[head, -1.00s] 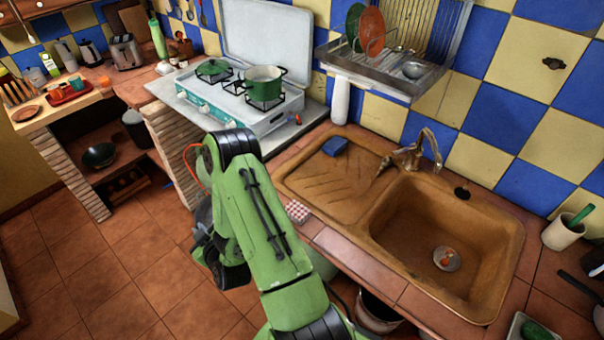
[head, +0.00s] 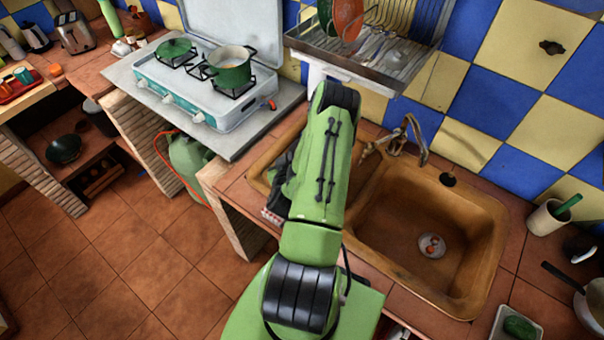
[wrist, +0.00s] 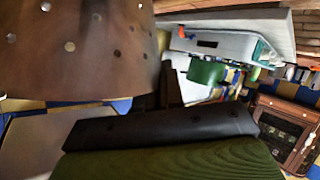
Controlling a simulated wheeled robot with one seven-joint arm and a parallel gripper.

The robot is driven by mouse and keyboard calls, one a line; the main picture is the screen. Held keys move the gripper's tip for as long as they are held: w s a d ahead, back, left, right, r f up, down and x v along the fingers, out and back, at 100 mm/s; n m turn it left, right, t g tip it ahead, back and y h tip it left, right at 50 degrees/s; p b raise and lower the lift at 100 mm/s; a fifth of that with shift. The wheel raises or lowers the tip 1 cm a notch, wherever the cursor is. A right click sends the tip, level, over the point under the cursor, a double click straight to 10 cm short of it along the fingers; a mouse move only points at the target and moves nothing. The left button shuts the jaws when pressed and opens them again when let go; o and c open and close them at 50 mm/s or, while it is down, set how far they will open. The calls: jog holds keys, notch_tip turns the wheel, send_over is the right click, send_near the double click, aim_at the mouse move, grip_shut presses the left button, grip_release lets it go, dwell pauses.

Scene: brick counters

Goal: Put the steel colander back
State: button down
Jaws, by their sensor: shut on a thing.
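The steel colander (wrist: 80,45), a metal wall with small round holes, fills the upper left of the wrist view. My gripper (wrist: 168,92) is shut on it; the dark jaw parts show beside it, and the exact contact is hard to see. In the head view my green arm reaches over the sink's drainboard, and it hides the gripper and the colander.
A wall dish rack (head: 335,66) with a green and a red plate hangs beyond my arm. The brown sink (head: 400,215) with its tap (head: 405,140) lies to the right. The stove (head: 195,95) with a green pot (head: 232,68) stands left.

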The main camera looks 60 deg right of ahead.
notch_tip(320, 180, down, 7)
jog(key=shift+w+r+b, duration=0.1)
jog(key=shift+b, duration=0.65)
jog(key=shift+r, duration=0.1)
jog(key=c, duration=1.3)
grip_release()
jog(key=shift+o, duration=0.2)
